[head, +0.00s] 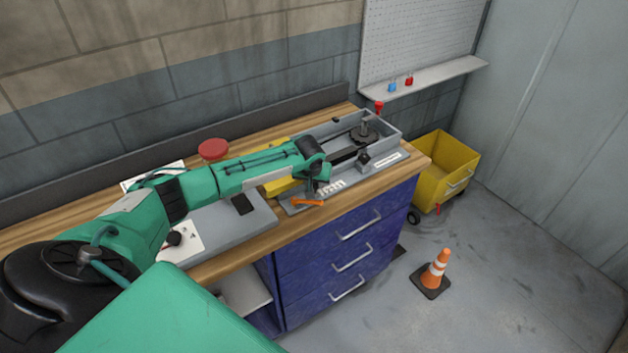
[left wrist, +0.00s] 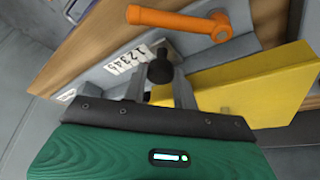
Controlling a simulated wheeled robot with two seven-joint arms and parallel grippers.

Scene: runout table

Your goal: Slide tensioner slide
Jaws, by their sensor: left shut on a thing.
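A long grey machine bed (head: 393,157) with a dark sprocket (head: 362,133) lies along the bench. My left gripper (head: 319,188) reaches over its near end, beside an orange handle (head: 307,202). In the left wrist view, the left fingers (left wrist: 159,90) are shut on a black knob (left wrist: 160,69), probably that of the tensioner slide. The slide's body is mostly hidden. A white number scale (left wrist: 137,59) lies beside the knob, and the orange handle (left wrist: 180,22) is just beyond. My right gripper is not in view.
A yellow guard (left wrist: 240,85) stands close to the fingers. A red button (head: 213,149) is behind my left arm on the wooden bench. A yellow cart (head: 445,172) and a traffic cone (head: 435,271) stand on the floor at right.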

